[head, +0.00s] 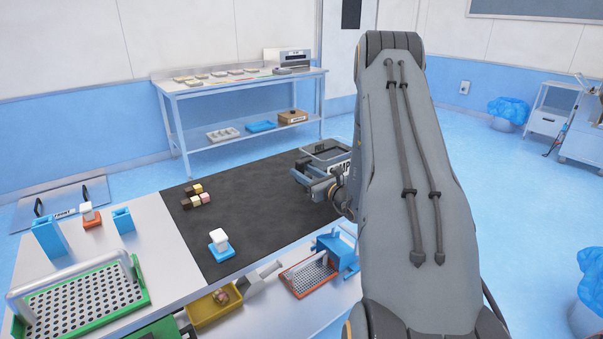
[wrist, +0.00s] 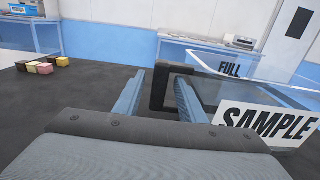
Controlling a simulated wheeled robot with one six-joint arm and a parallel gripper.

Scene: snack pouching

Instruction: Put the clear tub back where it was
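The clear tub (wrist: 225,85) stands at the right in the wrist view, with a "SAMPLE" label on its near side and "FULL" lettering behind the clear wall. In the head view the tub (head: 312,152) is at the far right end of the dark mat, partly hidden by my arm. Its black handle (wrist: 158,90) faces me. My gripper (wrist: 162,95) has one finger on each side of the handle's upright bar, the right one reaching into the loop. A gap shows beside the left finger, so it looks open. The gripper (head: 318,187) is partly hidden in the head view.
The dark mat (head: 255,195) holds several small brown, yellow and pink blocks (head: 197,195) and a white piece on a blue base (head: 220,243). A green-rimmed perforated tray (head: 85,297) stands at the front left. The middle of the mat is clear.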

